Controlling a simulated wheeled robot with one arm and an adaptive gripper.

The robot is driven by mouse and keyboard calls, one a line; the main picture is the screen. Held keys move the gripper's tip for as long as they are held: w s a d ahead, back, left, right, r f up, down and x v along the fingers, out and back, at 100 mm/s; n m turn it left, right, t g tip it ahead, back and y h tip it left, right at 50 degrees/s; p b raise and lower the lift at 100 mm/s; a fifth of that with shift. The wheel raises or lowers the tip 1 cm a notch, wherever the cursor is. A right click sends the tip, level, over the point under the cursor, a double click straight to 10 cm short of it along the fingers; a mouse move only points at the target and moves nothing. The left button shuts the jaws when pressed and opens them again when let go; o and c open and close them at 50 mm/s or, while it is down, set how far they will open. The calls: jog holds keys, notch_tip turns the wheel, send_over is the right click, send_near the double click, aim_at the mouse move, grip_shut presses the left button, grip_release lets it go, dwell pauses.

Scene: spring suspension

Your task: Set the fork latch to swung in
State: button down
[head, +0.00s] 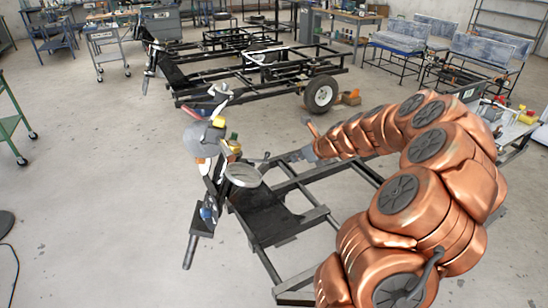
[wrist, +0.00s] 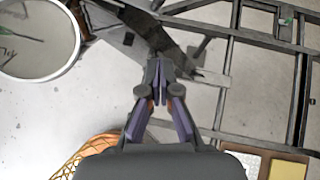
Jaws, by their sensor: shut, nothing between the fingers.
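My gripper (head: 292,157) is at the end of the copper-coloured arm, above the near dark metal frame (head: 318,213). In the wrist view its two fingers (wrist: 160,68) are together with nothing between them. Just beyond the fingertips is a dark, angled metal piece (wrist: 150,36) on the frame, with a small dark tab to its right. I cannot tell whether either is the fork latch, or whether the fingertips touch anything. No fork latch can be made out clearly, so its position cannot be told.
A second wheeled frame (head: 250,70) stands behind. The floor at left is mostly open.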

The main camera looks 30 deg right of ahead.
jog(key=w+r+p+x, duration=0.2)
jog(key=p+x, duration=0.1)
jog(key=x, duration=0.9)
jog(key=shift+w+a, duration=0.1)
jog(key=shift+w+f+b, duration=0.1)
jog(key=shift+w+b, duration=0.05)
jog(key=shift+b, duration=0.45)
